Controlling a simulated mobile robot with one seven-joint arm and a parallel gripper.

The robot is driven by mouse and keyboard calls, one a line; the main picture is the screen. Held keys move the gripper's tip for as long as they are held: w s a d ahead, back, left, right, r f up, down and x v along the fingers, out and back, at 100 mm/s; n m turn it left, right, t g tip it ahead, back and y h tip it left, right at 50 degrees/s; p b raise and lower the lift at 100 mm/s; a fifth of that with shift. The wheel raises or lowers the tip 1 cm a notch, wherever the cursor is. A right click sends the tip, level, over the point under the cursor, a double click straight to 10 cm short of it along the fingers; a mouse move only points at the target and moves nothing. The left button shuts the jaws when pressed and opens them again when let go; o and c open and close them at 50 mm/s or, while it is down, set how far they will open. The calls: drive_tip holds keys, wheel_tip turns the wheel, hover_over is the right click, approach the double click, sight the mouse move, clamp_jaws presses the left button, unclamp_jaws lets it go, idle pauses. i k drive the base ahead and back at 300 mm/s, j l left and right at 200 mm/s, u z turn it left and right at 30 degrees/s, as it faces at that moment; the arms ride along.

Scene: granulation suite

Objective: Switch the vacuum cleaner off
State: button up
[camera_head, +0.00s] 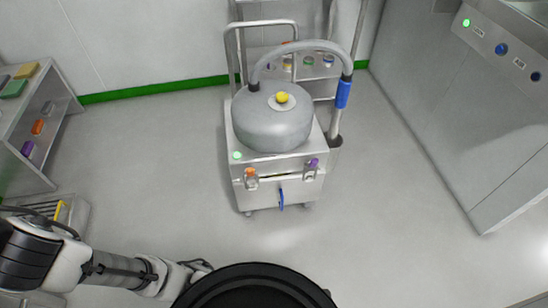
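The vacuum cleaner (270,128) stands upright on the floor in the middle of the view. It has a grey domed drum on a steel wheeled cart body. A yellow knob (282,97) sits on top of the drum. A green light (237,155) glows at the front left edge of the body. The front carries an orange-topped fitting (251,176), a purple-topped fitting (312,167) and a blue lever (281,199) pointing down. A grey hose (315,46) arches to a wand with a blue grip (343,94). My arm enters at lower left, well apart from the cleaner; my gripper does not show.
A shelf unit (31,130) with coloured items stands at left, with a low metal unit (72,216) below it. A steel cabinet (480,130) with a green light and blue buttons stands at right. Steel racking is behind the cleaner. The floor in front of it is clear.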

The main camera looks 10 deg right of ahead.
sight(282, 97)
drive_tip(key=i+j+z, duration=0.15)
drive_tip(key=z, duration=0.25)
drive_tip(key=i+j+z, duration=0.2)
drive_tip(key=z, duration=0.15)
drive_tip(key=i+j+z, duration=0.15)
drive_tip(key=z, duration=0.25)
drive_tip(key=j, duration=0.1)
